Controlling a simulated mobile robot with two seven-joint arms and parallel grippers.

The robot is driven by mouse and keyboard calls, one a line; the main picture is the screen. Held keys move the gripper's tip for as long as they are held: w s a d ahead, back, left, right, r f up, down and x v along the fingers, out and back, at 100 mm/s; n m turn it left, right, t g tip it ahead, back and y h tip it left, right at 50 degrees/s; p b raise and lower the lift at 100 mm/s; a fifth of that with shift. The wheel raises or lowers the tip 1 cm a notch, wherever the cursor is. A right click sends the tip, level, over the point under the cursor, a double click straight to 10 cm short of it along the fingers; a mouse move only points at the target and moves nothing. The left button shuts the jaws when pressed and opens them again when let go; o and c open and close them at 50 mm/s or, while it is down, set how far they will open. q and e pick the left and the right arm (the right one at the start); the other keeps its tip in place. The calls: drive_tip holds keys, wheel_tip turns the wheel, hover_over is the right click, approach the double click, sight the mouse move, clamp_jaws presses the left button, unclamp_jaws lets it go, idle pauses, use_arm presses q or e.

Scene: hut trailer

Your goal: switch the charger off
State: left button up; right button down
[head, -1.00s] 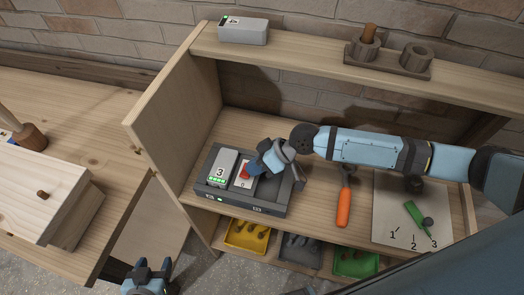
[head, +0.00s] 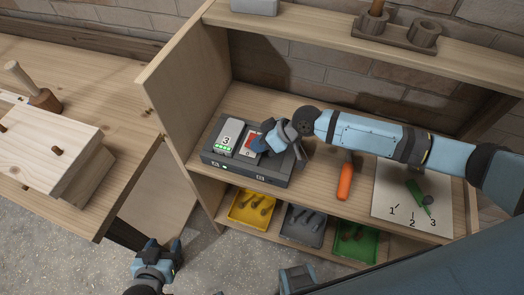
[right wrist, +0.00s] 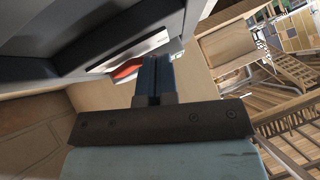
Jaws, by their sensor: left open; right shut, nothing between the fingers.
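The charger (head: 246,174) is a dark grey box on the middle shelf. A battery marked 3 (head: 229,135) with green lights stands in its left bay. A red rocker switch (head: 250,140) on a pale plate is beside the battery, partly covered by my right gripper. My right gripper (head: 264,142) is shut and empty, its tips at the switch; contact cannot be told. In the right wrist view its closed fingers (right wrist: 155,75) are close to the red switch (right wrist: 128,69). My left gripper (head: 158,250) is open and empty, low at the left, away from the charger.
An orange-handled tool (head: 344,182) and a numbered board (head: 400,222) with a green item lie right of the charger. Yellow (head: 240,215), grey (head: 292,238) and green bins (head: 340,250) are below. A wooden workbench (head: 90,75) is at left. An upper shelf (head: 300,30) overhangs.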

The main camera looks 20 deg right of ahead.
drive_tip(key=shift+s+a+f, duration=0.2)
drive_tip(key=shift+s, duration=0.2)
drive_tip(key=shift+w+d+f, duration=0.1)
drive_tip(key=shift+w, duration=0.25)
drive_tip(key=shift+w+d, duration=0.25)
drive_tip(key=shift+w, duration=0.2)
use_arm(q)
drive_tip(key=shift+w+a+f, duration=0.15)
drive_tip(key=shift+f, duration=0.3)
use_arm(e)
drive_tip(key=shift+w+d+r, duration=0.15)
drive_tip(key=shift+w+r, duration=0.05)
drive_tip(key=shift+w, duration=0.05)
use_arm(q)
drive_tip(key=shift+r, duration=0.15)
use_arm(e)
drive_tip(key=shift+r, duration=0.15)
